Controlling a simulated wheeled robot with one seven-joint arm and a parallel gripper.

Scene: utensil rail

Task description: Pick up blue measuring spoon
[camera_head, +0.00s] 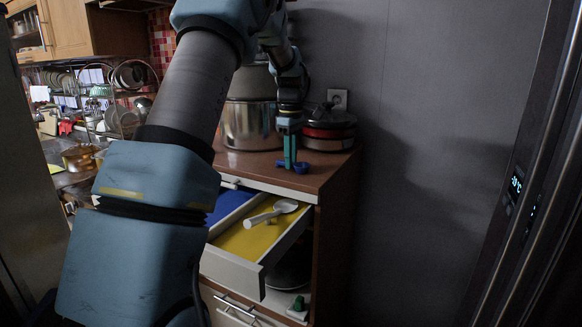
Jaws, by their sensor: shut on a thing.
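The blue measuring spoon (301,168) is at the top of the brown wooden cabinet, near its front right part. My gripper (290,163) points straight down with its teal fingers shut on the spoon. The spoon's round bowl shows to the right of the fingers and a short bit of it shows to the left. I cannot tell whether the spoon touches the cabinet top or is slightly above it.
Behind the gripper stand a large steel pot (250,124) and a red and black appliance (328,130). Below, an open drawer (236,268) with a yellow bottom holds a white ladle-like utensil (271,214). A grey wall is at right.

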